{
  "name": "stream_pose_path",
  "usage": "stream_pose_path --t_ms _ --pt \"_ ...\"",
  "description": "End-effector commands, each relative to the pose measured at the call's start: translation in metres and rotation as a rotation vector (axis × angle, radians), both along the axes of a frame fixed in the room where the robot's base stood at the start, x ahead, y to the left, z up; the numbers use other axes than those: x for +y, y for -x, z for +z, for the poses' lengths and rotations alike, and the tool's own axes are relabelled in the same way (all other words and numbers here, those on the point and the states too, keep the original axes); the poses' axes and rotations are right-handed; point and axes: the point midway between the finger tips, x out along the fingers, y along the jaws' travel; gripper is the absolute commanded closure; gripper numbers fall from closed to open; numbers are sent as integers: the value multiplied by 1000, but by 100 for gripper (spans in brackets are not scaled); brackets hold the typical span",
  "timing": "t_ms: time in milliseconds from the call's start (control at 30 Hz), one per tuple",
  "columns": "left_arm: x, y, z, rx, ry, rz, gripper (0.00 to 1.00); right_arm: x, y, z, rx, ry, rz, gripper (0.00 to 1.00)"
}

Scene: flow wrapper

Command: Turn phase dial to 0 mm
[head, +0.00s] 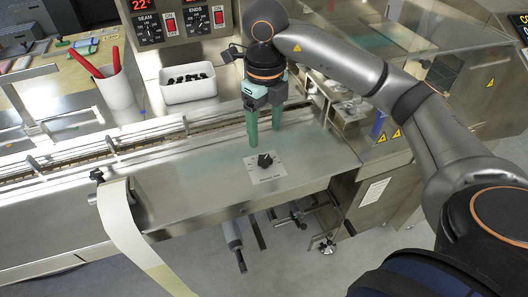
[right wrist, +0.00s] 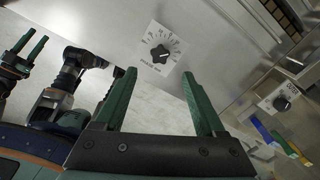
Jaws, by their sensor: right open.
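The phase dial is a black knob (head: 265,160) on a white plate with printed marks, set in the steel deck. In the right wrist view the knob (right wrist: 160,52) shows beyond the fingertips, with its scale around it; the numbers are too small to read. My right gripper (head: 264,137) has green fingers pointing down, just behind the dial in the head view. Its fingers (right wrist: 159,73) are open, with nothing between them and apart from the knob. My left gripper (right wrist: 27,48) shows only at the left of the right wrist view, its two green fingers apart.
A white bin of dark pieces (head: 188,82) and a white cup with red-handled tools (head: 116,88) stand behind the conveyor. A panel (head: 178,22) with SEAM and ENDS dials is at the back. Another black dial (right wrist: 282,103) shows at right. The deck around the phase dial is clear.

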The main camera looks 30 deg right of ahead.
Motion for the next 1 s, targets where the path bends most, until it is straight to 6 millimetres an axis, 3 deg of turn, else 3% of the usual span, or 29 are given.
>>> stream_pose_path --t_ms 33,200,400,833,1000 --pt "-3 -1 -1 -2 4 -3 50 0 1 -14 4 0 0 28" --pt "-7 -5 7 -15 10 -9 50 0 1 -47 4 0 -1 28" --pt "-6 -7 7 -18 10 -8 50 0 0 -73 1 -2 1 28" --pt "-4 -7 5 -14 6 -6 50 0 0 -82 -1 -2 1 29" --pt "-3 -7 5 -15 5 -5 50 0 0 -82 -1 -2 1 48"
